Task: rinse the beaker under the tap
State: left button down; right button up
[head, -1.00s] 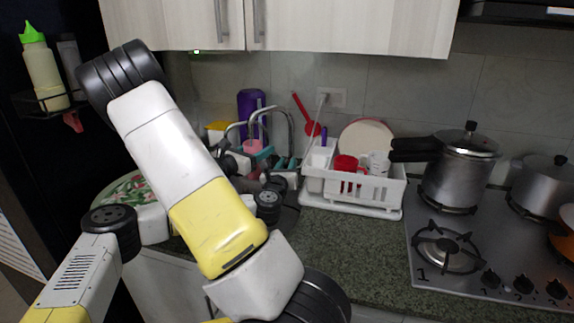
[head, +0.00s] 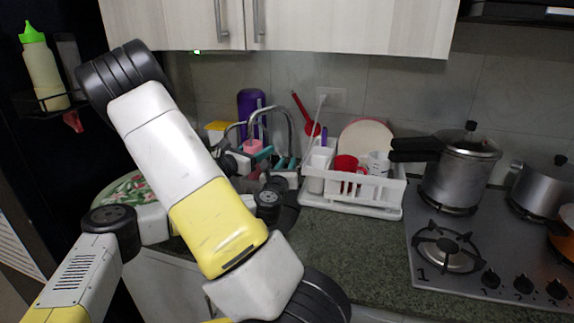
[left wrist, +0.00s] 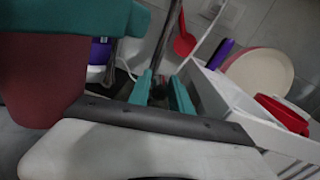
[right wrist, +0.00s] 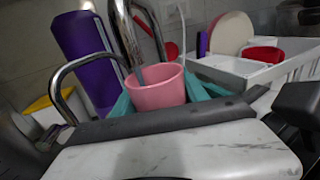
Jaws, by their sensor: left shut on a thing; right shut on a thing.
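The pink beaker (right wrist: 158,88) is upright between the teal fingers of my right gripper (right wrist: 160,98), which is shut on it. It shows small beside the tap in the head view (head: 253,146). The chrome tap (right wrist: 118,30) arches above the beaker, its spout over or just behind the mouth; a thin grey streak shows at the mouth. My left gripper (left wrist: 163,95) has its teal fingers close together around a thin dark part at the foot of a chrome pipe (left wrist: 155,55), seemingly the tap handle. A dark red shape, probably the beaker, fills the left of the left wrist view.
A white dish rack (head: 350,205) with a red mug (head: 345,163) stands right of the sink. A purple bottle (head: 250,105) and a yellow-lidded container (head: 217,130) stand behind the tap. A stove (head: 470,270) with pots is at the right. Bare counter (head: 370,245) lies in front.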

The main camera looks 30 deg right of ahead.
pick_arm(q)
jog(key=shift+w+f, duration=0.1)
dwell(0.3)
jog(key=shift+a+f+t, duration=0.1)
jog(key=shift+f+t, duration=0.3)
jog(key=c, duration=1.2)
grip_release()
jog(key=shift+o, duration=0.2)
jog(key=shift+s, duration=0.2)
jog(key=v, duration=1.2)
jog(key=shift+f, duration=0.2)
jog(key=shift+w+a, duration=0.1)
jog(key=shift+w, duration=0.05)
pick_arm(e)
jog(key=s+a, duration=0.3)
jog(key=s, duration=0.4)
jog(key=shift+a, duration=0.4)
